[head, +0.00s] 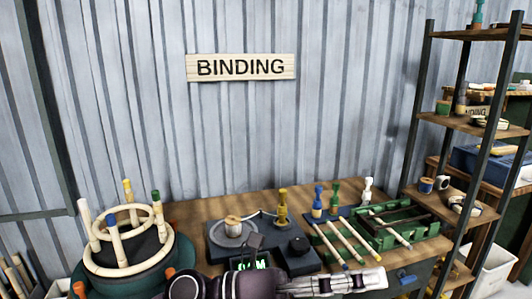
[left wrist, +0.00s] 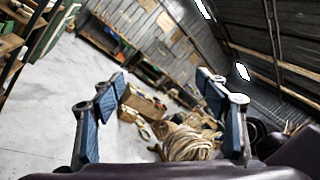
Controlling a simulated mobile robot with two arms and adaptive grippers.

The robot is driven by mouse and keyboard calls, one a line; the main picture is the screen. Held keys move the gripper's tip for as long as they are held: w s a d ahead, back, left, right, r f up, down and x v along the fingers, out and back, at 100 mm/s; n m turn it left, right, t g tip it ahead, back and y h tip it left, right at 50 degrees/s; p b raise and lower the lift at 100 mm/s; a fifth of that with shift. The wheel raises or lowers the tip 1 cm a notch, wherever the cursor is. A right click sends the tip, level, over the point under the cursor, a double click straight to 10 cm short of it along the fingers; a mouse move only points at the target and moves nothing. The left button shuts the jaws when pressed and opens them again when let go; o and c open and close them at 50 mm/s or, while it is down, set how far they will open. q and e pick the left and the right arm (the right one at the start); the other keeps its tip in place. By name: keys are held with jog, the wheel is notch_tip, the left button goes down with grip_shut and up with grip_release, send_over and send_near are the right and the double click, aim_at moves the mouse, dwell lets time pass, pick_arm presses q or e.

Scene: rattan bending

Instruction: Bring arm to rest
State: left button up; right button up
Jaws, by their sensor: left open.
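My left gripper (head: 368,281) is in front of the workbench at the bottom of the head view, reaching in from the left and pointing right. In the left wrist view its two blue-padded fingers (left wrist: 160,92) stand wide apart with nothing between them. The left gripper is open and empty. Beyond the fingers in the left wrist view are the room, the floor and a coiled rattan bundle (left wrist: 192,145), apart from the gripper. My right gripper is in neither view.
The wooden bench (head: 190,212) holds a dark scale-like device (head: 262,245) with a spool, a green tray (head: 405,222), rattan sticks (head: 352,243) and small colored clamps. A round frame jig (head: 125,240) stands left. A metal shelf (head: 465,125) stands right. Open floor (left wrist: 60,90) shows in the wrist view.

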pick_arm(q)
jog(key=w+a+r+n+t+y, duration=0.1)
jog(key=w+a+n+t+y, duration=0.1)
jog(key=w+a+n+t, duration=0.65)
jog(key=w+a+r+n+t+y, duration=0.2)
jog(key=w+a+n+t, duration=0.15)
jog(key=n+t, duration=0.9)
jog(key=w+a+f+n+y, duration=0.3)
jog(key=a+f+n+y, duration=0.55)
jog(key=n+y, duration=0.2)
jog(key=s+a+f+n+g+y, duration=0.25)
jog(key=a+f+n, duration=0.2)
jog(key=f, duration=0.35)
jog(key=s+a+f+n+g+y, duration=0.25)
jog(key=a+f, duration=0.25)
jog(key=f, duration=0.3)
jog(key=s+a+f+n+g, duration=0.2)
jog(key=s+f+g, duration=0.4)
jog(key=s+f, duration=0.45)
jog(key=s+a+f+n+g, duration=0.25)
jog(key=s+f+g, duration=0.4)
jog(key=s, duration=0.75)
notch_tip(320, 180, down, 29)
jog(key=s, duration=0.2)
jog(key=s+a+f+g, duration=0.1)
jog(key=s+a+f, duration=0.1)
jog(key=s+f, duration=1.3)
jog(key=shift+s+a, duration=0.4)
jog(key=shift+s, duration=0.45)
